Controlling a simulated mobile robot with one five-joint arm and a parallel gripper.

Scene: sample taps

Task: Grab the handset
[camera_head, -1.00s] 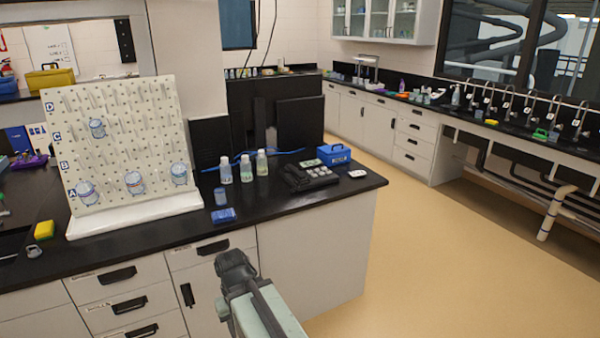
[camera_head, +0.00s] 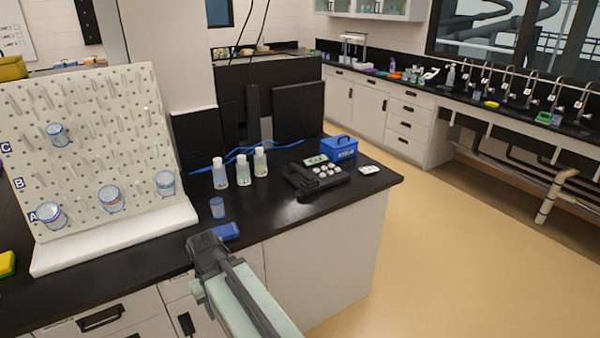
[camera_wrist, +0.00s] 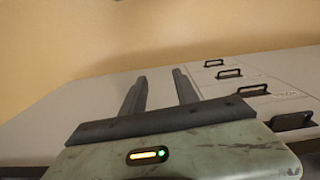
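In the head view my arm's dark end (camera_head: 206,252) is in front of the near bench's edge, far from the white device.
Tan floor (camera_head: 440,240) is open to the right. Taps line the far counter.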

